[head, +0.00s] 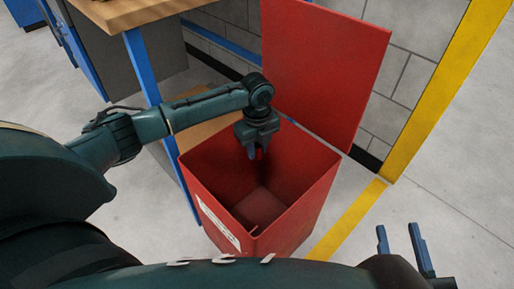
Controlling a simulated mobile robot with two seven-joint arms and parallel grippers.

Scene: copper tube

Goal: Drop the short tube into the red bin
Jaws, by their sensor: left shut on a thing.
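The red bin (225,205) stands open on the floor in the middle of the head view, with its tall red lid (322,70) raised at the back. My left gripper (254,152) points down over the bin's opening, near its back part. It is shut on the short tube, which is mostly hidden by the fingers and the dark bin interior. The visible bin floor looks empty. My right gripper (403,248) is at the lower right, outside the bin, with its fingers apart and nothing between them.
A workbench with a wooden top (135,12) and blue legs stands left of the bin. A grey block wall (405,70) is behind the lid. A yellow post (440,90) and a yellow floor line (348,220) are to the right. The floor at right is clear.

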